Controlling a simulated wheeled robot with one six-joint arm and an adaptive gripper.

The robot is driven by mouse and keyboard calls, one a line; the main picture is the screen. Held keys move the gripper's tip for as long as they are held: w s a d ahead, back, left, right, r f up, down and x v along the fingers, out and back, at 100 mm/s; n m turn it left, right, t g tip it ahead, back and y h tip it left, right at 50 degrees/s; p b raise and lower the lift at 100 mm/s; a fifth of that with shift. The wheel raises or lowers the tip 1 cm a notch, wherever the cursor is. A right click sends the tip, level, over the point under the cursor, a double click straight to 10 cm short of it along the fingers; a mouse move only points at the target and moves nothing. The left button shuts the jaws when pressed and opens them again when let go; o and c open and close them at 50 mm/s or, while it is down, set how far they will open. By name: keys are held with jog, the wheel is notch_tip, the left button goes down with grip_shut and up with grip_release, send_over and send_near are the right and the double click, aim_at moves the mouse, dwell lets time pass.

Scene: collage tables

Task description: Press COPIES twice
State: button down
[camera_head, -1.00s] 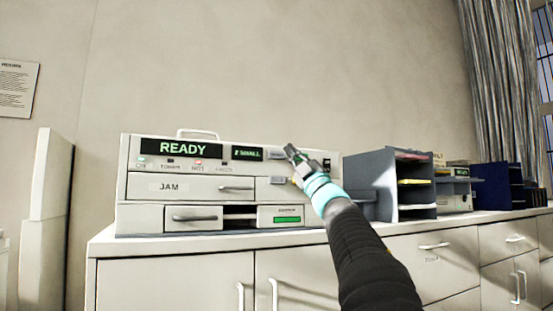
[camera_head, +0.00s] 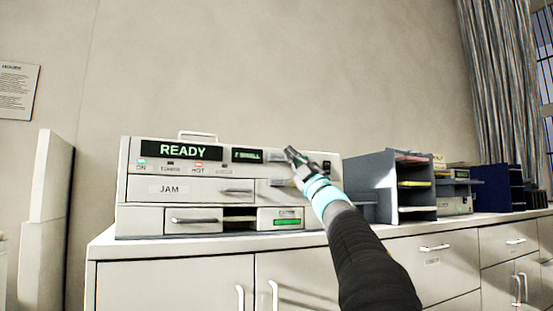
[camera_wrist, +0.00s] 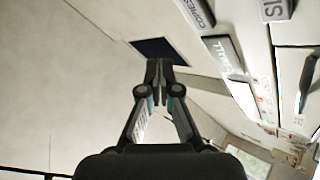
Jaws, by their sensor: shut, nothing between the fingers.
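The COPIES button (camera_wrist: 195,12) is a pale key with dark lettering at the top of the wrist view. My gripper (camera_wrist: 158,68) is shut and empty, its fingertips together, lower left of that button and seemingly apart from it. In the head view my gripper (camera_head: 290,152) is in front of the upper right of the pale copier (camera_head: 150,215). The copier has a green READY display (camera_head: 183,150) and a smaller green display (camera_head: 247,155), whose text seems to end in SMALL. My gripper and arm hide part of the button area.
A grey paper sorter (camera_head: 372,178) stands right of the copier on the white cabinet (camera_head: 170,275). The wall above is clear.

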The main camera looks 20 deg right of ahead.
jog(key=shift+h, duration=0.3)
dwell(0.5)
jog(key=s+a+f+m+g+h, duration=0.3)
jog(key=s+f+m+g, duration=0.15)
jog(key=f, duration=0.45)
jog(key=s+a+f+m+g+h, duration=0.3)
jog(key=f+m+h, duration=0.15)
jog(key=f, duration=0.55)
jog(key=s+a+f+m+g+h, duration=0.3)
jog(key=f+m, duration=0.3)
jog(key=f, duration=0.3)
jog(key=s+a+f+g+y, duration=0.1)
jog(key=s+a+f+g, duration=0.2)
jog(key=s+f, duration=0.5)
jog(key=s+a+f+g+y, duration=0.2)
jog(key=s+f, duration=0.6)
jog(key=f, duration=0.4)
jog(key=s+a+f+g+y, duration=0.1)
jog(key=s+a+f+g, duration=0.4)
jog(key=s+f, duration=0.4)
jog(key=shift+a+f, duration=0.4)
jog(key=shift+f, duration=0.2)
jog(key=shift+s+y, duration=0.15)
jog(key=shift+y, duration=0.1)
